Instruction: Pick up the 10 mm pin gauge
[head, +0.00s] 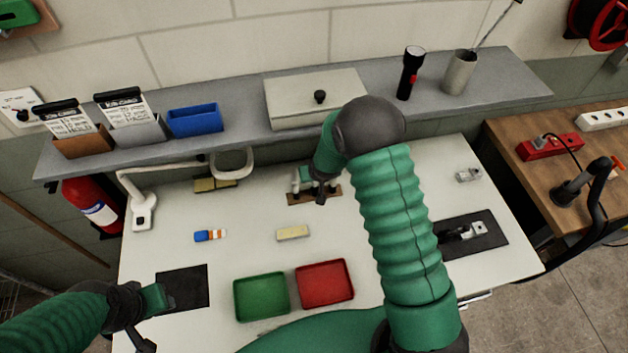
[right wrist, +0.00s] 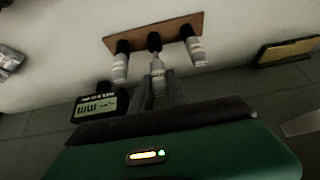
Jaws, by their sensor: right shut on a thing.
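A brown wooden rack (head: 299,198) stands at the back of the white table, below the shelf. In the right wrist view the rack (right wrist: 175,33) carries a row of pin gauges with dark ends: one left (right wrist: 120,66), one middle (right wrist: 157,66), one right (right wrist: 196,50). My right gripper (right wrist: 160,90) is shut on the middle pin gauge, whose dark end still meets the rack. In the head view my right arm partly hides the rack. My left gripper (head: 158,298) is over a black mat (head: 190,284); its jaws are unclear.
A green tray (head: 261,297) and a red tray (head: 325,284) lie at the front. A pale block (head: 292,233) and a blue-and-orange item (head: 210,235) lie mid-table. A metal part (head: 478,229) sits on the right mat. The grey shelf (head: 240,128) overhangs behind the rack.

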